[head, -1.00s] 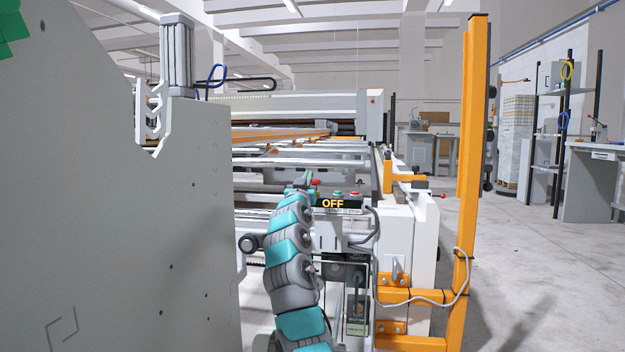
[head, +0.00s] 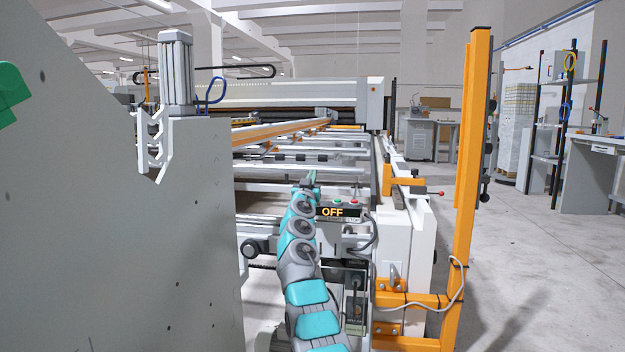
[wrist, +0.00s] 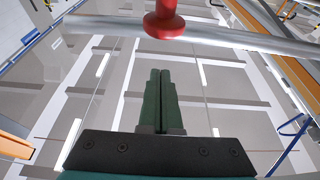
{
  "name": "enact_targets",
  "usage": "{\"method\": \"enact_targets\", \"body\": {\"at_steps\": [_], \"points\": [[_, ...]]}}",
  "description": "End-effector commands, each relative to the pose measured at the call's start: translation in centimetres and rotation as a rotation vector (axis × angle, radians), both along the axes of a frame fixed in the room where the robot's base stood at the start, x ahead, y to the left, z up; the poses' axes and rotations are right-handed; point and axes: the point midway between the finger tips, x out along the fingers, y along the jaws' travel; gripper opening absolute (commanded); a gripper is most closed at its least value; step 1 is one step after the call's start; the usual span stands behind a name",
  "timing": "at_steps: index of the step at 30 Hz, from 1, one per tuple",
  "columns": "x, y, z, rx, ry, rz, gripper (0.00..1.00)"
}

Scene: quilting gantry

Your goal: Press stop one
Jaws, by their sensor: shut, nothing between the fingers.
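My gripper (head: 311,177) is at the end of my teal and grey arm, beside the control box. In the wrist view its two dark green fingers (wrist: 160,75) are shut together with nothing between them. A red mushroom-shaped button (wrist: 165,20) shows in the wrist view beyond the fingertips, with a visible gap in the picture. In the head view, the control box with a lit OFF display (head: 332,212) has a green button (head: 338,202) and a small red button (head: 354,202) on top. I cannot read which button is stop one.
A large grey panel (head: 120,230) fills the left. An orange post (head: 466,180) stands at the right, with a cable looped at its lower bracket. A metal rail (wrist: 235,38) crosses the wrist view. Open floor (head: 530,260) lies to the right.

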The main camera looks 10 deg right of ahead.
Motion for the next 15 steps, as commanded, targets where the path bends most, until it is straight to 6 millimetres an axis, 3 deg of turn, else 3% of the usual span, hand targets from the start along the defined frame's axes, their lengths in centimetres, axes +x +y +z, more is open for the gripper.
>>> {"method": "enact_targets", "body": {"at_steps": [3, 7, 15], "points": [[0.4, -0.1, 0.5, -0.001, 0.004, 0.001, 0.00], [0.4, -0.2, -1.9, -0.001, 0.000, 0.001, 0.00], [0.3, -0.2, -3.5, -0.001, -0.002, 0.000, 0.00]]}}
